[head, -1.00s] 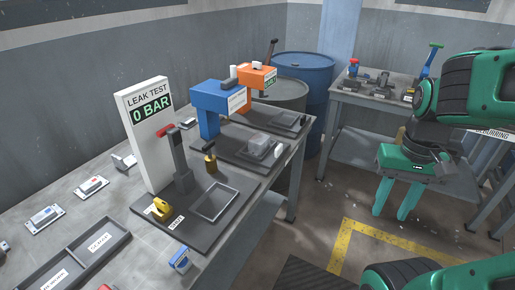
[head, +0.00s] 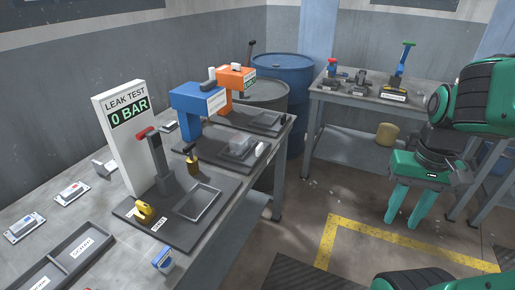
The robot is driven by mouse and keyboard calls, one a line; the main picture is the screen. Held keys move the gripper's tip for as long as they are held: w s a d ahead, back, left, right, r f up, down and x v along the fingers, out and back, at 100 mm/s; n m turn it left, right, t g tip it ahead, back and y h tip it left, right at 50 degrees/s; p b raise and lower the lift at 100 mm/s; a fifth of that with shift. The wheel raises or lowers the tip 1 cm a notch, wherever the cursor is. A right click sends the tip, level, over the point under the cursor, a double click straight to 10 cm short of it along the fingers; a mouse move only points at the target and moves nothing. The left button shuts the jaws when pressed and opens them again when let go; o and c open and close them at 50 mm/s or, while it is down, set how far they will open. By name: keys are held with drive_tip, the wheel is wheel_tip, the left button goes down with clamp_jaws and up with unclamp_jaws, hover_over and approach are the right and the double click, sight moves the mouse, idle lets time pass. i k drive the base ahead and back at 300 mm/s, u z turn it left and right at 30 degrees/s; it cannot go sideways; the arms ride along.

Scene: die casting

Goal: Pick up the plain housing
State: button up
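Small dark grey parts (head: 345,78) stand on the far bench; I cannot tell whether any is a housing. My gripper (head: 403,225) is at the right, its two green fingers pointing down and apart. It is open and empty, over the floor and well away from the left workbench.
The left workbench (head: 108,205) carries a leak test panel (head: 127,125), a red-handled clamp, an empty framed nest (head: 198,202), trays and a blue press (head: 200,102). An orange unit (head: 237,86) and drums (head: 283,90) stand behind. Yellow-lined floor (head: 400,252) is clear.

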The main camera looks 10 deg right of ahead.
sight(240, 143)
drive_tip(key=z, duration=0.85)
drive_tip(key=k, duration=1.05)
drive_tip(key=z, duration=1.1)
drive_tip(key=i, duration=1.15)
drive_tip(key=u, duration=0.7)
drive_tip(key=i, duration=1)
drive_tip(key=u, duration=1.05)
drive_tip(key=i, duration=0.5)
drive_tip(key=u, duration=0.25)
